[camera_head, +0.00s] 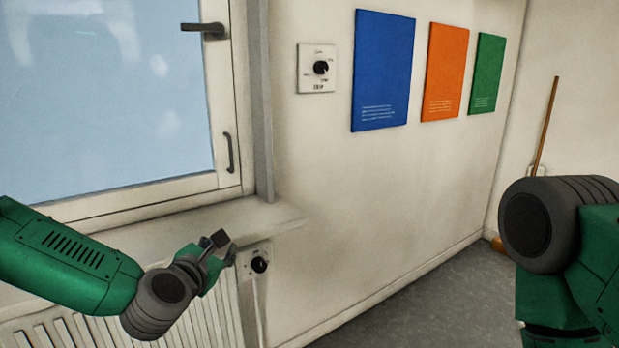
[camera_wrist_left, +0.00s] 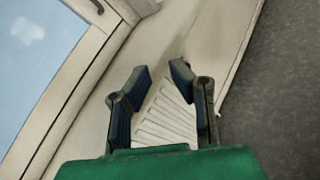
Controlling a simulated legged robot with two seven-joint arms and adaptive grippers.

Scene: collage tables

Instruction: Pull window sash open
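The window sash (camera_head: 222,95) has a white frame around a pale blue pane at the left of the head view. It appears to sit flush in its outer frame. A dark lever handle (camera_head: 205,29) points left on its upper right side, and a dark pull bar (camera_head: 229,153) sits lower down. The sash also shows at the left of the left wrist view (camera_wrist_left: 75,85). My left gripper (camera_head: 220,240) is below and apart from the sash, by the sill's front edge. Its fingers (camera_wrist_left: 160,78) are apart with nothing between them. My right arm shows at the right, its gripper out of frame.
A white sill (camera_head: 190,228) juts out above a ribbed radiator (camera_head: 205,318) with a valve knob (camera_head: 260,264). A wall dial (camera_head: 317,68) and blue (camera_head: 383,70), orange and green panels hang right of the window. The grey floor is open; a wooden pole (camera_head: 546,125) leans at the back.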

